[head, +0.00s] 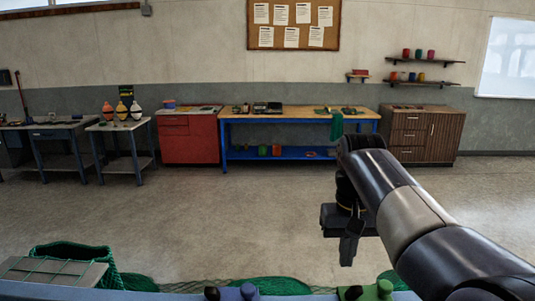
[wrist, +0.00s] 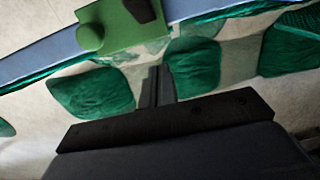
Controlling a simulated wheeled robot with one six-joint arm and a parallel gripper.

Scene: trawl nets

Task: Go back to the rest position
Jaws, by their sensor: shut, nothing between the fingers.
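My gripper (head: 350,245) hangs from the end of my arm in the right half of the head view, pointing down. It is above the floor, a little beyond the blue rail at the bottom edge. In the wrist view the two dark fingers of my gripper (wrist: 158,88) lie close together, with nothing between them. The task names no object.
A blue rail (wrist: 40,62) carries a green clamp-like fitting (wrist: 122,28); a green fitting (head: 375,291) also shows in the head view. Green nets (wrist: 92,92) lie below. A red cabinet (head: 190,137) and blue workbench (head: 300,117) stand along the wall. The middle floor is clear.

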